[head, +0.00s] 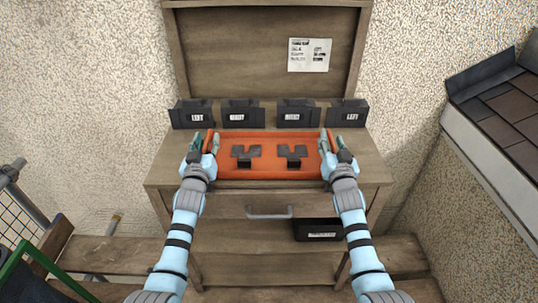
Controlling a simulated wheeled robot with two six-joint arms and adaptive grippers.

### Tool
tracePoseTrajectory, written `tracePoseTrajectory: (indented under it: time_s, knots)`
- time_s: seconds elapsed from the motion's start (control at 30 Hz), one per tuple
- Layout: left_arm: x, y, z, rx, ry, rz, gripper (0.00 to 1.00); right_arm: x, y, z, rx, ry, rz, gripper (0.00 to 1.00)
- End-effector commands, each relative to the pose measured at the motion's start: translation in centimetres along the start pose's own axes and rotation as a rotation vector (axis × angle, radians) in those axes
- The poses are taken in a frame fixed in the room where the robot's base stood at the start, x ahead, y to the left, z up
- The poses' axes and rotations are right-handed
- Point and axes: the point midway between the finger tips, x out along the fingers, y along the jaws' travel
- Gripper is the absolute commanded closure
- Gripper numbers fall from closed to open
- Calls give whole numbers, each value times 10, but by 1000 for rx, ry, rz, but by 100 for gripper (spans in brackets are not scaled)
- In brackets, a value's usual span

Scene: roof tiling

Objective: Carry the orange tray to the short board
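The orange tray (268,172) lies on the top of a wooden cabinet (165,172), with two dark grey bracket-like pieces (245,152) (293,153) in it. My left gripper (207,143) is at the tray's left end, its fingers around the raised orange edge there. My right gripper (331,142) is at the tray's right end in the same way. The view is too small to tell whether the fingers press on the edges. Wooden planks (110,254) show low at the left; I cannot tell whether one is the short board.
Several dark boxes with white labels (240,114) stand in a row behind the tray. A paper sheet (309,55) hangs on the back panel. A tiled roof piece (505,118) is at the right.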

Motion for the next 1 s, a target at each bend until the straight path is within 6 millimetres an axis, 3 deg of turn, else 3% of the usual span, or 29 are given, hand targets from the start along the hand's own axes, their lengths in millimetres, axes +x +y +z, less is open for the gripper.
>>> tracePoseTrajectory:
  time_s: [0.03, 0.27, 0.7, 1.0]
  knots:
    - [0, 0, 0, 0, 0, 0, 65, 0, 0, 0, 0, 0, 0, 65]
    - [0, 0, 0, 0, 0, -1, 100, 0, 0, 0, 0, -1, 0, 100]
    - [0, 0, -3, 0, 1, -1, 100, 0, -1, -3, 0, 1, -1, 100]
    - [0, 8, -43, 0, 2, 0, 100, 0, -9, -43, 0, 2, -1, 100]
